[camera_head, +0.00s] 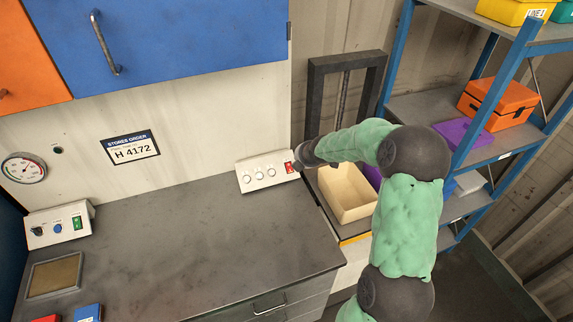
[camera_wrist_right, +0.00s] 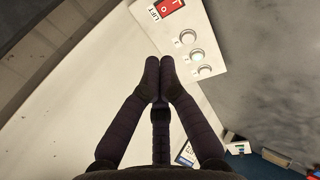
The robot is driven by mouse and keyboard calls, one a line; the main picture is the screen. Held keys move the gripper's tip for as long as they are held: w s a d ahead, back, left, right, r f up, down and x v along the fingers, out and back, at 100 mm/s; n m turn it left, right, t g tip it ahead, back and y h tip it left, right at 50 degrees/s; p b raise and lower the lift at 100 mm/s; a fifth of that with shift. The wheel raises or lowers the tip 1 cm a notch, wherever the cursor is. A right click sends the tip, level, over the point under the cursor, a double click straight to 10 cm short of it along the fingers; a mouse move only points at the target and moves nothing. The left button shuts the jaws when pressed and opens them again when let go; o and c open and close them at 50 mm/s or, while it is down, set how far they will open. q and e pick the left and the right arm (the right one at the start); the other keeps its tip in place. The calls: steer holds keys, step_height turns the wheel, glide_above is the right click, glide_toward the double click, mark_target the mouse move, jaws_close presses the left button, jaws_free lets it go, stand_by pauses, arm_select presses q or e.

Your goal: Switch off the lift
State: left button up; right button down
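A white control box (camera_head: 262,172) stands at the right back end of the grey counter. It has a red rocker switch (camera_head: 290,167) at its right end and a row of round buttons. In the right wrist view the red switch (camera_wrist_right: 171,6) sits beside a label that appears to read LIFT, at the top edge. My right gripper (camera_wrist_right: 160,68) has its fingertips together with nothing between them, beside the box and below the switch in that view. In the head view my right gripper (camera_head: 303,158) is close to the switch, its fingers mostly hidden. My left gripper is not in view.
A cream bin (camera_head: 346,192) stands beside the counter, in front of a dark upright frame (camera_head: 312,95). A blue shelf rack (camera_head: 497,92) with an orange toolbox (camera_head: 497,103) is at right. Another control box (camera_head: 58,226) is at left. The counter's middle (camera_head: 190,245) is clear.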

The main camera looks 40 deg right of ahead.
mark_target(288, 163)
steer(key=shift+w+d+f+b, duration=0.1)
steer(key=shift+w+f+b, duration=0.15)
steer(key=shift+f+b, duration=0.2)
steer(key=b+x, duration=0.3)
steer(key=x, duration=0.9)
steer(key=shift+w+f, duration=0.15)
steer(key=shift+f, duration=0.1)
steer(key=shift+b+x, duration=0.3)
steer(key=shift+x, duration=0.5)
